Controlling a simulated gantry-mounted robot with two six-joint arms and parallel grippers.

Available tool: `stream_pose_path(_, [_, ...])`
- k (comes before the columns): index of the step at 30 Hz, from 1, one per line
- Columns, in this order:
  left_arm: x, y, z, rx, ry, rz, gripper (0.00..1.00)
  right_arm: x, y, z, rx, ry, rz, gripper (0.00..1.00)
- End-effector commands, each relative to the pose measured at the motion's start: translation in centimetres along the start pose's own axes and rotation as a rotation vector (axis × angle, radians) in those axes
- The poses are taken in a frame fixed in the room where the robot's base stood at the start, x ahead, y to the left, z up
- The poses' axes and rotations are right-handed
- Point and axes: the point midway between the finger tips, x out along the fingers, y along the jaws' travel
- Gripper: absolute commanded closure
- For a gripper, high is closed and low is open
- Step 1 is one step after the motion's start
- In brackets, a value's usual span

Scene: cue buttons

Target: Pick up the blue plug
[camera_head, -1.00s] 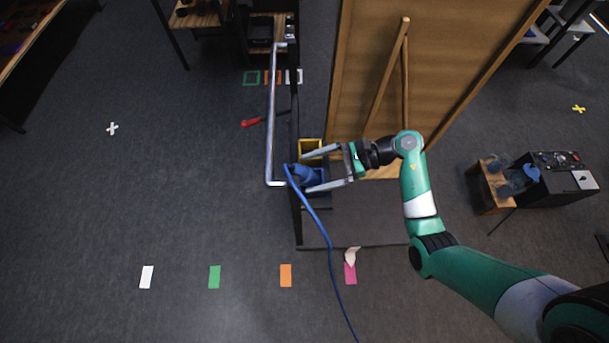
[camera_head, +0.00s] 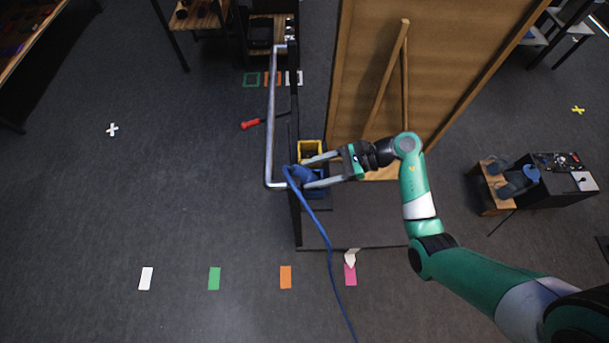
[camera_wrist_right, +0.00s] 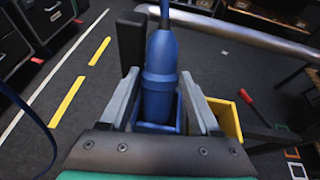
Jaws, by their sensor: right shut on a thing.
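The blue plug (camera_head: 303,175) is between the fingers of my right gripper (camera_head: 313,172) in the head view, beside a metal rail. In the right wrist view the plug (camera_wrist_right: 160,80) stands upright between the two fingers of my right gripper (camera_wrist_right: 160,105), which are shut on it. Its lower end is in or just above a blue bin (camera_wrist_right: 150,127); I cannot tell whether it touches the bottom. A blue cable (camera_head: 325,245) runs from the plug toward the front of the floor. My left gripper is not in view.
A yellow bin (camera_head: 310,150) stands directly behind the plug, and a metal rail (camera_head: 271,120) runs along its left. A large brown wooden panel (camera_head: 430,70) stands behind my right arm. A red-handled tool (camera_head: 251,124) sticks out left of the rail. The floor at left is open.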

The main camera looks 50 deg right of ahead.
Motion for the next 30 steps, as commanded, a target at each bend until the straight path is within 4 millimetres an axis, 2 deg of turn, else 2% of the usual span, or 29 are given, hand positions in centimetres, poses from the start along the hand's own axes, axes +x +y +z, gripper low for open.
stream_pose_path(8, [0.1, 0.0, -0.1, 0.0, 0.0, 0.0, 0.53, -0.1, 0.0, 0.2, -0.001, -0.001, -0.001, 1.0])
stream_pose_path(14, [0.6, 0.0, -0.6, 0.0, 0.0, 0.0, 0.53, -0.8, -0.2, 1.9, -0.004, -0.001, -0.001, 1.0])
stream_pose_path(17, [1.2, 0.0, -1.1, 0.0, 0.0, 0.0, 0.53, -1.5, -0.3, 3.5, -0.005, -0.001, -0.002, 1.0])
stream_pose_path(23, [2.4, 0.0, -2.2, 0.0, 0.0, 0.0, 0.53, -3.4, -0.6, 8.1, -0.007, -0.002, -0.002, 1.0])
stream_pose_path(26, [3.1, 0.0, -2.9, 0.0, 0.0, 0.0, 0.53, -4.5, -0.8, 10.9, -0.009, -0.001, -0.003, 1.0])
stream_pose_path(30, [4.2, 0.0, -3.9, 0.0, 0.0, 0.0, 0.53, -6.5, -1.2, 15.7, -0.011, -0.001, -0.003, 1.0])
